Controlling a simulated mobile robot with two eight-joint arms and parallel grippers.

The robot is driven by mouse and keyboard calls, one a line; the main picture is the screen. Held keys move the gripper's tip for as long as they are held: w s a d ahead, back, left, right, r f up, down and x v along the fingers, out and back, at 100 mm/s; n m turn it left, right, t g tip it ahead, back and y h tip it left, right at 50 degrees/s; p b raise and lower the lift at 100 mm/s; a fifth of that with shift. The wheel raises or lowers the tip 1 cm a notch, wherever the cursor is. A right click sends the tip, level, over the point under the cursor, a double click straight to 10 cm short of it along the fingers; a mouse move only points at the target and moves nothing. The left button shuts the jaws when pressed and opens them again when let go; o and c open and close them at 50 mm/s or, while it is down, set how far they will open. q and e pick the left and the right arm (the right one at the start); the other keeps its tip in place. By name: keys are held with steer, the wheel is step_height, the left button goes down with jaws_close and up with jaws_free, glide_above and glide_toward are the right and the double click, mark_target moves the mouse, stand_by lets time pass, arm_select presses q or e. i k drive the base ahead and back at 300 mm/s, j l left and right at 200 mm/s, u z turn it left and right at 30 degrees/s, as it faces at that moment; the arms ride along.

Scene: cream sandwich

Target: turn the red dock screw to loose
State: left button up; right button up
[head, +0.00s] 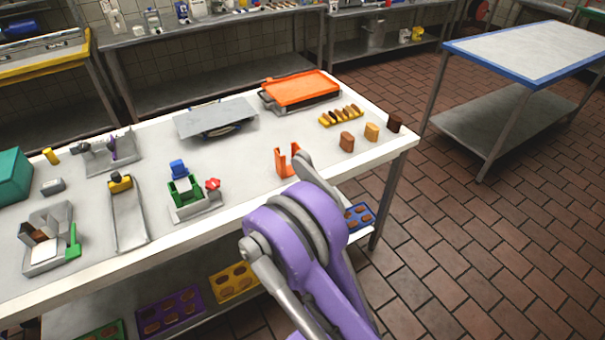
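The red dock screw (213,184) is a small red knob on the right side of a small dock (196,207) with a grey base, on the white worktable. A green block-like holder (184,190) stands on the dock, with a blue piece (178,168) behind it. The screw's exact turn is too small to tell. One purple and grey arm of mine reaches up from the bottom, right of the dock and apart from it. My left gripper is out of view.
A slide with a yellow-black block (121,183) lies left of the dock. A grey plate (215,117) and an orange tray (300,86) are behind. Bare tabletop lies between dock and bracket.

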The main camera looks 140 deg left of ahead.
mark_target(213, 183)
steer(key=l+u, duration=0.1)
steer(key=u, duration=5)
